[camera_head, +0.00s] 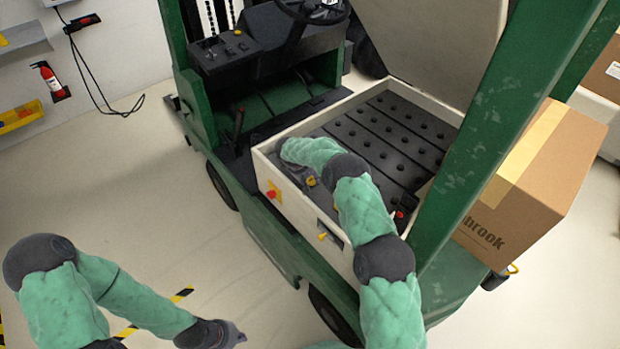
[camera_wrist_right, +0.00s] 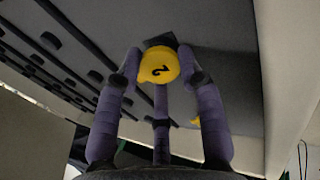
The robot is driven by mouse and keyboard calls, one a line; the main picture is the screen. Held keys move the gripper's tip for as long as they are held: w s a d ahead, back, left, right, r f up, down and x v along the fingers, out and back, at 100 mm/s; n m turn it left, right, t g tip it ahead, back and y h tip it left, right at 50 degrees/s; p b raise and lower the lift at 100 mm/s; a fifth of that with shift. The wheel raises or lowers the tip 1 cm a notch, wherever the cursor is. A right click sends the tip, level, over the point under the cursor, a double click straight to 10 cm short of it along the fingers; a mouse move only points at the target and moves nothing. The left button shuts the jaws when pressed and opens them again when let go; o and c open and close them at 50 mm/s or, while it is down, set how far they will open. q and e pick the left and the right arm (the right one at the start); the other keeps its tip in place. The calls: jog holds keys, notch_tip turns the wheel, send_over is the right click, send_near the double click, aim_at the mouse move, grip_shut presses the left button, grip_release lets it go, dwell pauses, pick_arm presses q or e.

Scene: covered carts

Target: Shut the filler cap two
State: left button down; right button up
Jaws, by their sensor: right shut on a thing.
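The filler cap two (camera_wrist_right: 159,66) is a round yellow cap with a black 2 on it. In the right wrist view it sits between the fingertips of my right gripper (camera_wrist_right: 162,75), which is shut on it. A dark square part (camera_wrist_right: 160,41) shows just behind the cap. In the head view my right arm reaches into the front left of the open battery compartment (camera_head: 262,165) and covers part of it. A small yellow piece (camera_head: 311,181) shows beside the arm there; I cannot tell whether it is cap two. My left gripper (camera_head: 236,334) is low at the bottom, away from the truck, its jaws unclear.
The raised cover (camera_head: 430,45) stands behind the compartment. A green post (camera_head: 490,130) and a cardboard box (camera_head: 535,170) are to the right of my right arm. A red knob (camera_head: 271,194) and a yellow lever (camera_head: 323,236) are on the cream side panel. The floor at left is mostly clear.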

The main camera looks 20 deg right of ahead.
jog(key=shift+w+d+g+y+b, duration=0.15)
jog(key=shift+d+g+y+b, duration=0.1)
jog(key=shift+d+y+b, duration=0.35)
jog(key=shift+w+d+g+y+b, duration=0.15)
jog(key=shift+d+g+y, duration=0.1)
jog(key=shift+y, duration=0.55)
jog(key=shift+w+d+f+y+b, duration=0.15)
jog(key=shift+f+y+b, duration=0.1)
jog(key=shift+y+b, duration=0.45)
jog(key=shift+r+g, duration=0.1)
jog(key=shift+g, duration=0.2)
jog(key=shift+r, duration=0.1)
jog(key=o, duration=0.9)
jog(key=shift+d, duration=0.1)
jog(key=o, duration=0.4)
jog(key=shift+d+y, duration=0.1)
jog(key=shift+y, duration=0.2)
jog(key=shift+f, duration=0.2)
jog(key=shift+a, duration=0.3)
jog(key=r, duration=1.2)
jog(key=shift+d, duration=0.2)
